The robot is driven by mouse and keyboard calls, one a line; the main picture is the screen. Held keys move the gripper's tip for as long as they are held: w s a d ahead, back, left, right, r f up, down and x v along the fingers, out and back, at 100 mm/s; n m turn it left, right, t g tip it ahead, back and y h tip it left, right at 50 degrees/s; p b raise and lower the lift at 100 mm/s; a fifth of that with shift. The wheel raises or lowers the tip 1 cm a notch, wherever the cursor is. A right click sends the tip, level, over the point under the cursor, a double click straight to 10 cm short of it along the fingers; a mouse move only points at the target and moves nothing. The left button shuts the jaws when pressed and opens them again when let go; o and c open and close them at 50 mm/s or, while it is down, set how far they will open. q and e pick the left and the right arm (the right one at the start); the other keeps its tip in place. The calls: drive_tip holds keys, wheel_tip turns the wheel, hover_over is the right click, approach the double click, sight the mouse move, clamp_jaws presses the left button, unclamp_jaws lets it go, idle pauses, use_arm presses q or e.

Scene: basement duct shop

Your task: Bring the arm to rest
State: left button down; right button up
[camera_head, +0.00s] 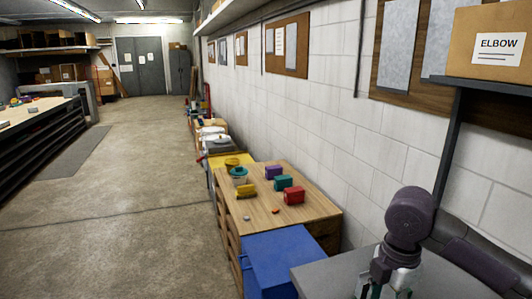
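My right arm (408,215) comes in from the lower right, with a dark purple-grey joint raised and its end pointing down. My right gripper (386,282) hangs below the wrist at the bottom edge, over or in front of a grey surface (330,277). Its fingertips are cut off or hidden, so whether it is open or shut does not show. My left arm and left gripper are not in view.
A wooden table (250,211) holds several red, green, purple and yellow blocks and a teal-rimmed cup. A blue box (281,258) stands in front of it. A shelf with an ELBOW carton (490,45) overhangs the right wall. The concrete floor (150,190) is open at left.

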drive_tip(key=s+a+f+m+t+y, duration=0.1)
drive_tip(key=s+a+f+m+y, duration=0.1)
drive_tip(key=s+a+f+m, duration=0.55)
drive_tip(key=s+a+f+m+t+y, duration=0.25)
drive_tip(key=a+f, duration=0.25)
drive_tip(key=f, duration=0.5)
drive_tip(key=s+d+f+m+h, duration=0.4)
drive_tip(key=s+d+m, duration=0.6)
drive_tip(key=s+d, duration=0.15)
wheel_tip(320, 180, down, 31)
drive_tip(key=s+a+g+b, duration=0.1)
drive_tip(key=s+g+b, duration=0.1)
drive_tip(key=s, duration=0.1)
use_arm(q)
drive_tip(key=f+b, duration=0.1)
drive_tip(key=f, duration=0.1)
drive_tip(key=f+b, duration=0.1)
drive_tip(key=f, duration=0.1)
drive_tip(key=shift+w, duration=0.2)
use_arm(e)
drive_tip(key=s+d+f, duration=0.2)
drive_tip(key=s+f, duration=1.3)
drive_tip(key=shift+s+d+f+n, duration=0.2)
drive_tip(key=shift+d+f+n, duration=0.1)
drive_tip(key=shift+d+f, duration=0.1)
